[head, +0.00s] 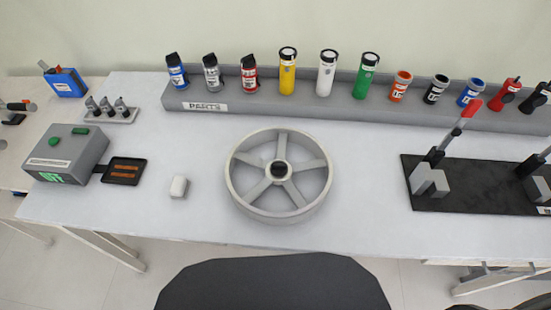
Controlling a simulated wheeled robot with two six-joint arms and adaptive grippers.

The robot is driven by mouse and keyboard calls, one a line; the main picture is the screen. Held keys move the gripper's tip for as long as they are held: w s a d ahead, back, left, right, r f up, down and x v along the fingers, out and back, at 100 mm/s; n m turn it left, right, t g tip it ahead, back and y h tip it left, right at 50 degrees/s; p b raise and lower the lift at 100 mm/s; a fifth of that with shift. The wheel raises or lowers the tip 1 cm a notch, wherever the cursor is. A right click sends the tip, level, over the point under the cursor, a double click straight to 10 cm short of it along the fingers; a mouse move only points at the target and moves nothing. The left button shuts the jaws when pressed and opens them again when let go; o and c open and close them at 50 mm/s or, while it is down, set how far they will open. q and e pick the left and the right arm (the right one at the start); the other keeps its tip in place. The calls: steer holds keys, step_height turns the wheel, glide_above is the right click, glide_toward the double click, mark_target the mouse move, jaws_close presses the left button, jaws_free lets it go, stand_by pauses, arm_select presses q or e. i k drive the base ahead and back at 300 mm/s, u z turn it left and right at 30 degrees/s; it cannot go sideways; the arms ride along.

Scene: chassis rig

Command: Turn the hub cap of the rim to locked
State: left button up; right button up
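The rim (240,193) is a grey wheel with several spokes, lying flat in the middle of the white table. Its hub cap (279,168) is a small dark knob in a pale ring at the wheel's centre. I cannot tell from its small size which way the cap is turned or whether it is locked. Neither my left gripper nor my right gripper is in the head view, and nothing touches the wheel.
A grey parts rack (310,108) with several bottles and cups runs along the back. A black plate (470,202) with clamps lies right. The table (370,210) around the rim is clear.

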mark_target(278, 168)
steer(key=z, duration=0.05)
steer(key=k, duration=0.95)
steer(key=u, duration=0.4)
steer(key=i, duration=0.35)
steer(key=z, duration=0.15)
